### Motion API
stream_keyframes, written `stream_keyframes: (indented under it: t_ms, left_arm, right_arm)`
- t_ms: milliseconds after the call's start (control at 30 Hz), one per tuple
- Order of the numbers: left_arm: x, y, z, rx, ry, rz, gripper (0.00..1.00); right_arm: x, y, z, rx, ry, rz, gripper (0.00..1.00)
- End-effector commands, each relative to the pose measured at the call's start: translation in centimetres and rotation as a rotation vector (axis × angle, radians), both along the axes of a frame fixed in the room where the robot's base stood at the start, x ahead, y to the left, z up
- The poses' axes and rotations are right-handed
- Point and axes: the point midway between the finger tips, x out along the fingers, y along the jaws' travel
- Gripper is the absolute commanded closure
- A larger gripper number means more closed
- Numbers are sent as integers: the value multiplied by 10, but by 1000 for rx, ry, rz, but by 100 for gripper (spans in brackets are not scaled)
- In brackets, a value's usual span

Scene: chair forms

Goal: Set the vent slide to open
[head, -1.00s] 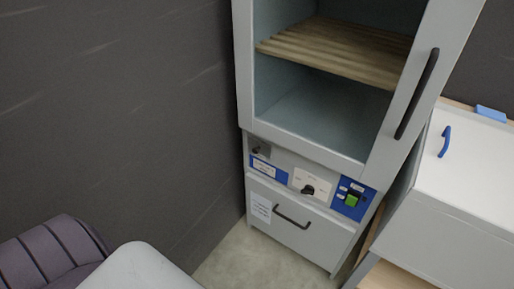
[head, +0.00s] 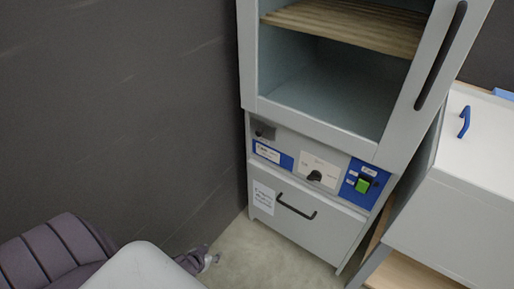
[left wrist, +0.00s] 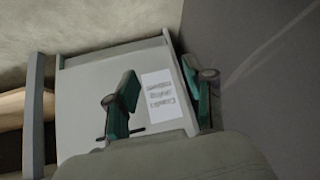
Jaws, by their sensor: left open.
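The control panel of the grey cabinet (head: 345,165) shows in the head view. At its left end is a small dark knob or slide (head: 263,131) above a blue-and-white label (head: 267,152). Which control is the vent slide I cannot tell for sure, as the lettering is too small. A black dial (head: 314,176) sits on a white plate, and a green button (head: 362,185) is to its right. My left gripper (head: 203,260) is low by the wall, left of the cabinet and apart from the panel. In the left wrist view its teal fingers (left wrist: 158,88) are spread and empty.
Below the panel is a drawer with a black handle (head: 296,211) and a white paper label (head: 263,198). The glazed door (head: 440,60) above has a long dark handle. A dark wall (head: 120,110) bounds the left. A white-topped unit (head: 480,140) stands right.

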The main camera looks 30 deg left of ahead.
Motion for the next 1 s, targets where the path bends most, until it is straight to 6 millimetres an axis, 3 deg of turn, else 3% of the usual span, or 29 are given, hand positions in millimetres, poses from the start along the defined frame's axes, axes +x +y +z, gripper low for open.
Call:
stream_keyframes:
  t_ms: [33,200,333,400,500,600,700,867,1000]
  left_arm:
    - [37,20,12,-1,-104,17,47]
    - [131,57,115,-60,-434,44,47]
    - [174,56,199,-127,-651,7,47]
    - [186,50,238,-162,-739,-23,47]
    - [194,38,279,-205,-826,-62,47]
    - [196,30,303,-232,-870,-88,47]
    - [199,27,313,-244,-887,-97,47]
    - [217,26,315,-243,-891,-98,47]
    - [243,26,314,-243,-891,-95,47]
  right_arm:
    - [17,2,0,3,-23,-3,100]
    - [50,7,56,7,-68,-12,100]
    - [54,6,104,9,-99,-17,100]
    - [51,5,126,9,-112,-19,100]
    - [45,4,151,10,-124,-21,100]
    - [39,3,167,9,-130,-21,100]
    - [37,3,173,9,-131,-22,100]
    - [37,3,170,9,-131,-22,100]
    - [37,3,164,9,-131,-22,100]
